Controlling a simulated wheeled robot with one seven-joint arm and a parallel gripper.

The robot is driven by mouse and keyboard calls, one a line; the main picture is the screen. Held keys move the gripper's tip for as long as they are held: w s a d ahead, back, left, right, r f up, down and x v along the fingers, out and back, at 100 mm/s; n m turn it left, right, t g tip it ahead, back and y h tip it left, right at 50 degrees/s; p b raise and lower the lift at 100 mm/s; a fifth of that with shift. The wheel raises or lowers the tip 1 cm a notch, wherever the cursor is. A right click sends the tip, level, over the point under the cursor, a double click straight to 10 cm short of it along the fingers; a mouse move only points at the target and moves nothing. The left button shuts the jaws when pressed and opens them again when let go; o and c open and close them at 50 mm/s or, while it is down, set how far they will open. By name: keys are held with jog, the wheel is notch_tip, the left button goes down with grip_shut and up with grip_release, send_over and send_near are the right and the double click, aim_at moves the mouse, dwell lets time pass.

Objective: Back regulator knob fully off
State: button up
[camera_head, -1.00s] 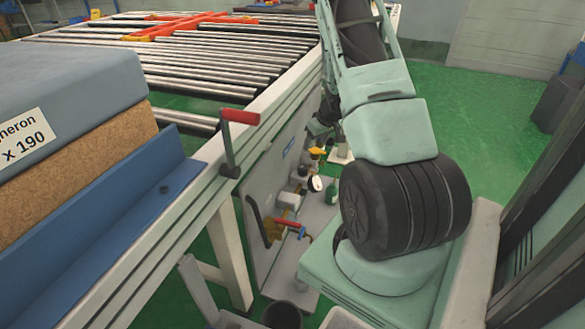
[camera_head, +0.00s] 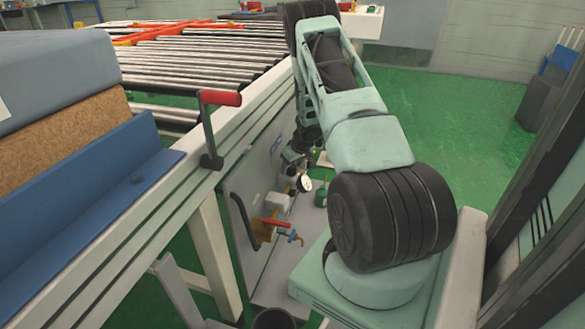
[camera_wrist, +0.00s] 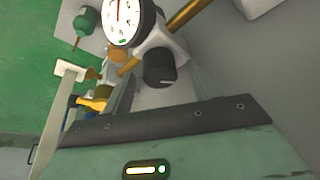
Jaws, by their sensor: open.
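A regulator with a round white-faced gauge (camera_wrist: 122,22) shows in the wrist view. Its dark round knob (camera_wrist: 160,68) sits just beyond my gripper body, near the picture's middle. A brass pipe (camera_wrist: 190,15) runs behind it. My gripper (camera_wrist: 168,120) fills the lower part of the wrist view as a dark edge and green housing. It is open, and its fingertips are not clear. Whether it touches the knob cannot be told. In the head view the gauge (camera_head: 306,184) is small, close to my dark wrist; the knob cannot be made out there.
A grey panel (camera_head: 262,165) stands beside the roller table (camera_head: 200,62), with a red-handled valve (camera_head: 275,222) low on it. A green bottle (camera_head: 320,197) stands close by. A red-handled lever (camera_head: 215,130) rises from the table's edge. Open green floor lies right.

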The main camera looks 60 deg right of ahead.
jog(key=c, duration=1)
jog(key=shift+r+p, duration=0.15)
jog(key=shift+p, duration=0.55)
